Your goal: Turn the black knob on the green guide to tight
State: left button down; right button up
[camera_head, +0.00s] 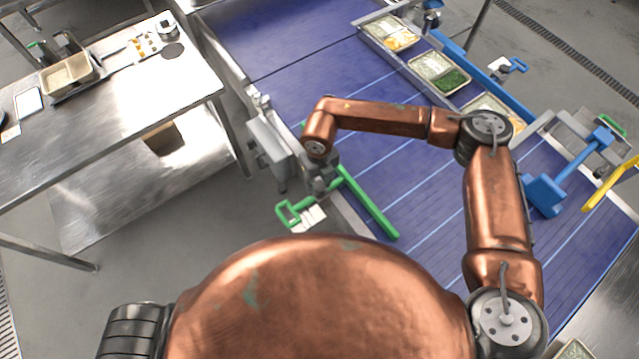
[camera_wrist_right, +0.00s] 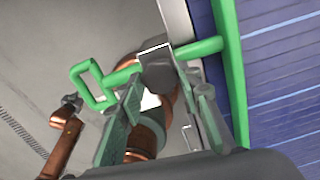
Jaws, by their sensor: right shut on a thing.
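The green guide (camera_head: 367,203) lies at the near-left edge of the blue conveyor, a long bar along the belt and a looped handle (camera_head: 289,212) outside it. In the right wrist view the green guide (camera_wrist_right: 232,75) has a crossbar through a dark clamp with the black knob (camera_wrist_right: 157,70). My right gripper (camera_wrist_right: 159,80) has its fingers on both sides of the knob, shut on it. In the head view my right gripper (camera_head: 321,183) hides the knob. A copper arm with a small dark end (camera_wrist_right: 72,103), probably my left gripper, shows in the wrist view; its jaws are unclear.
The blue conveyor (camera_head: 290,70) carries trays of food (camera_head: 438,73) at its far side. A blue guide (camera_head: 545,192) and a yellow handle (camera_head: 607,187) stand to the right. A steel table (camera_head: 120,100) with a bin and small items is at left. Grey floor lies between.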

aim_at(319, 186)
jog(key=m+b, duration=0.1)
jog(key=m, duration=0.5)
jog(key=shift+m, duration=0.3)
jog(key=m, duration=0.6)
jog(key=shift+w+r, duration=0.1)
jog(key=shift+r, duration=0.05)
jog(key=shift+a+m, duration=0.1)
jog(key=shift+m, duration=0.3)
jog(key=o, duration=1.2)
jog(key=shift+c, duration=0.2)
notch_tip(319, 186, up, 12)
